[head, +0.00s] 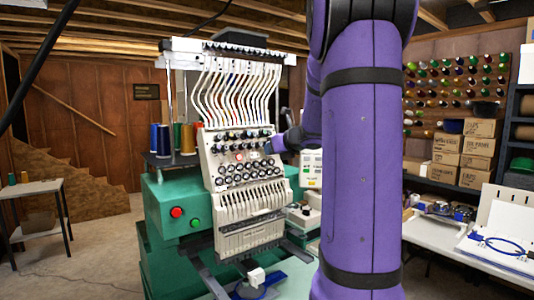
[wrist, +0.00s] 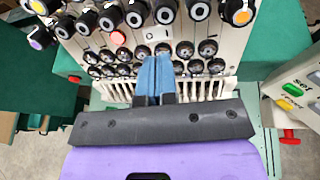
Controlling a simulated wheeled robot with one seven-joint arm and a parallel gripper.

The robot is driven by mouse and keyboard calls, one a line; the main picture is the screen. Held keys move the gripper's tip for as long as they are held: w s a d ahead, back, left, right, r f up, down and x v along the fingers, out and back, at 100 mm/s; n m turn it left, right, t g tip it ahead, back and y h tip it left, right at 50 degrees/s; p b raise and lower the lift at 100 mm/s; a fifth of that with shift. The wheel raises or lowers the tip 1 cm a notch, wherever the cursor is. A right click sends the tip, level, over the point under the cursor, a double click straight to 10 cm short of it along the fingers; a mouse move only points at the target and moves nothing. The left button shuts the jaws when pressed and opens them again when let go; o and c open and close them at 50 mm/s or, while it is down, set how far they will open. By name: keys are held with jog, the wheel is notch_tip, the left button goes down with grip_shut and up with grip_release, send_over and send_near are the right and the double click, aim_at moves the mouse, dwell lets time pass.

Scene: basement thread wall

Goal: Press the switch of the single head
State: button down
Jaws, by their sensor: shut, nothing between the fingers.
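The embroidery machine's single head (head: 240,195) is a cream panel with rows of dark round knobs, needle bars below and white thread tubes above. The wrist view shows the panel close up, with a small pale rocker switch (wrist: 157,34) between knobs and a lit red-orange round lamp (wrist: 117,38) to its left. My gripper (wrist: 158,58) is shut and empty; its blue fingertips point at the panel just below the rocker. I cannot tell whether they touch it. In the head view my purple arm reaches in from the right, and the fingertips are too small to make out.
A red button (head: 176,212) and a green button (head: 195,222) sit on the green machine body at left. A control box (wrist: 295,90) with green and yellow buttons stands right of the head. Thread cones (head: 187,139) stand left. A white table (head: 450,245) is at right.

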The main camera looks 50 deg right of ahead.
jog(key=v, duration=0.8)
jog(key=shift+s, duration=0.3)
jog(key=shift+r, duration=0.1)
